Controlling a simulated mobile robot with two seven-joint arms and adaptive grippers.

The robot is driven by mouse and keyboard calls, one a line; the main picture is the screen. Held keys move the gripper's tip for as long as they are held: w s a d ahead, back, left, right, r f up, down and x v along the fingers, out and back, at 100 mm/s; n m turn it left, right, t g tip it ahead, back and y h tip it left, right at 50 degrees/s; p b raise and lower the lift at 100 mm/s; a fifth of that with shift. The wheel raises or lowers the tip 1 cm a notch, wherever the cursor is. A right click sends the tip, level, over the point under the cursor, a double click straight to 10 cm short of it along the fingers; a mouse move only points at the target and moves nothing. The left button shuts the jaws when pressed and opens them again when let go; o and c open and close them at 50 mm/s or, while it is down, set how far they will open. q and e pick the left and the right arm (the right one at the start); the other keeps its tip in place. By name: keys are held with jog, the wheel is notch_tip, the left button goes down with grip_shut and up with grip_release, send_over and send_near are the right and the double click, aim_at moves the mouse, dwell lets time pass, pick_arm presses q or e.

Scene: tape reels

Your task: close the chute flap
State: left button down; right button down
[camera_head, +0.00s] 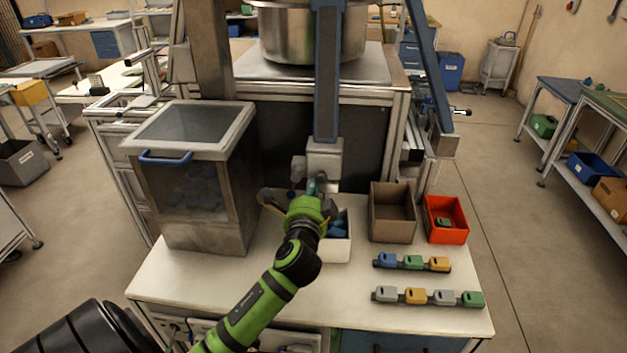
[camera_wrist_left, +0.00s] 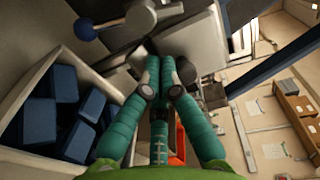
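The blue chute (camera_head: 326,85) comes down at the middle and ends in a pale grey outlet housing (camera_head: 325,157). A lever with a blue ball knob (camera_wrist_left: 86,29) shows at the upper left of the left wrist view, beside the housing. My left gripper (camera_head: 318,186) is at the housing's lower front, over the white bin; it also shows in the left wrist view (camera_wrist_left: 161,70). Its teal fingers converge at the tips with nothing visible between them, and the knob is apart from them, to their left. My arm and gripper hide the flap, so its position cannot be told. My right gripper is not in view.
The white bin (camera_head: 338,248) below the chute holds blue blocks (camera_wrist_left: 50,110). A brown bin (camera_head: 392,225) and a red bin (camera_head: 447,237) stand to the right, with two rows of coloured pieces in front. A clear-sided hopper box (camera_head: 190,225) stands left.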

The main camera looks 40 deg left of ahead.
pick_arm(q)
jog(key=shift+w+a, duration=0.35)
jog(key=shift+w, duration=0.3)
jog(key=t+b, duration=0.1)
jog(key=b, duration=0.2)
jog(key=shift+w+a+y, duration=0.3)
jog(key=shift+w, duration=0.1)
